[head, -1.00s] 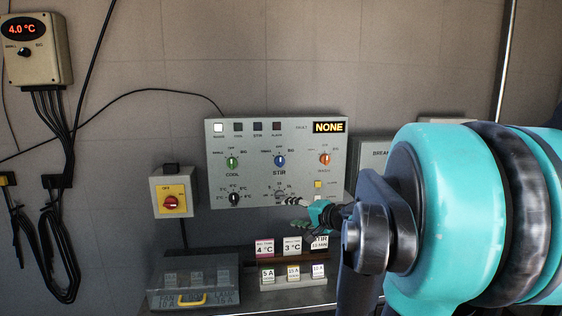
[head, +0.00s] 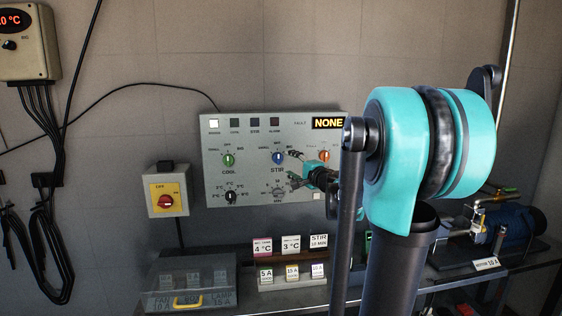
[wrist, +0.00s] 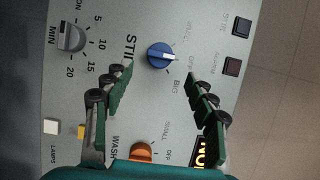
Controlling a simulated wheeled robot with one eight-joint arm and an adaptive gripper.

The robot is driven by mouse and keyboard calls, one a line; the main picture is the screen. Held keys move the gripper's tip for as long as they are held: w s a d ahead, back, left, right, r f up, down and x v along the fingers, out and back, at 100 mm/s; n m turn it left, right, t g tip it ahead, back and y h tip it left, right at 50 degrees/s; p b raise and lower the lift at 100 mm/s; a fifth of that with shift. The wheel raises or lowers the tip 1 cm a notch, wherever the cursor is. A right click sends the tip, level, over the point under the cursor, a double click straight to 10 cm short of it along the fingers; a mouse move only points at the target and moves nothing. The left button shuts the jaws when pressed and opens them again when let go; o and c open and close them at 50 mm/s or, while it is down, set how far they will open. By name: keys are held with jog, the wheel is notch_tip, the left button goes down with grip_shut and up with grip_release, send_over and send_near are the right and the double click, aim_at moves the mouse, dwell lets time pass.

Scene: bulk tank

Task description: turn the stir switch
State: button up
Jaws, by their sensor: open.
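The stir switch is a blue knob (head: 278,158) above the word STIR on the grey control panel (head: 215,190). In the wrist view the blue knob (wrist: 160,56) shows whole, its white pointer line towards OFF. My gripper (head: 293,166) is open and empty, just right of and slightly below the knob in the head view. In the wrist view my gripper (wrist: 159,68) has one finger on each side of the knob. The fingers look apart from it; the depth left to the panel cannot be told.
A green COOL knob (head: 229,160) is to the left. The orange WASH knob (wrist: 141,152) is close to my fingers. A grey dial (wrist: 72,38) marked in minutes sits below STIR. A red-and-yellow isolator (head: 166,200) is left of the panel. Label cards (head: 291,244) stand below.

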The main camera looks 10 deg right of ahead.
aim_at(280, 161)
jog(key=x, duration=0.7)
jog(key=shift+w, duration=0.15)
jog(key=shift+c, duration=0.2)
jog(key=c, duration=1.1)
jog(key=shift+m, duration=0.3)
jog(key=m, duration=0.1)
jog(key=m+t, duration=0.1)
jog(key=m, duration=0.1)
jog(key=m+t, duration=0.1)
jog(key=shift+a+f+m, duration=0.15)
jog(key=shift+f+m, duration=0.1)
jog(key=shift+m, duration=0.15)
jog(key=shift+f+m+t+h, duration=0.1)
jog(key=shift+m+t+h, duration=0.35)
jog(key=shift+m, duration=0.9)
jog(key=shift+f+m+t+h, duration=0.1)
jog(key=shift+m+t+h, duration=0.3)
jog(key=shift+m, duration=0.95)
